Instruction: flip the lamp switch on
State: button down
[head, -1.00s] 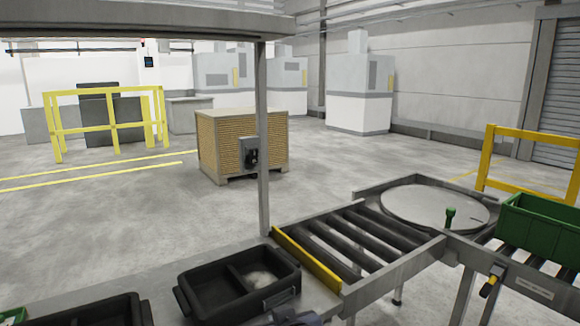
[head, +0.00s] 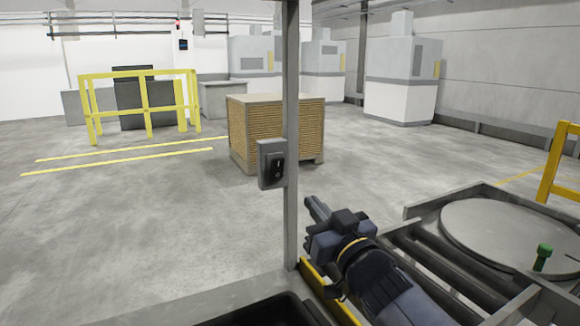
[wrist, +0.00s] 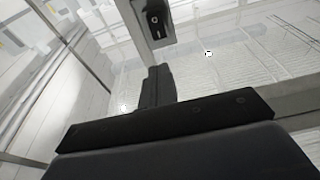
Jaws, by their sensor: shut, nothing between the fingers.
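The lamp switch is a black rocker in a grey box (head: 265,164) fixed to the upright metal post (head: 291,120) in the head view. In the wrist view the switch (wrist: 155,20) shows near the top, with a light round mark on its black face. My gripper (head: 310,204) is to the right of the post and below the switch, apart from it, its fingers pointing up and left. In the wrist view my gripper's fingers (wrist: 158,75) are together, with nothing held, pointing toward the switch. I cannot tell which way the rocker is tipped.
A black tray (head: 260,312) is at the bottom edge. A slatted crate (head: 250,130) stands on the floor behind the post. A yellow guard rail (head: 560,165) stands far right.

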aim_at(278, 162)
jog(key=p+x, duration=0.2)
jog(key=x, duration=1.2)
jog(key=shift+p, duration=0.4)
jog(key=p, duration=0.1)
jog(key=r+p, duration=0.1)
jog(key=p, duration=0.1)
jog(key=shift+w+g, duration=0.2)
jog(key=shift+g, duration=0.2)
jog(key=shift+f, duration=0.4)
jog(key=shift+b, duration=0.3)
jog(key=shift+a, duration=0.1)
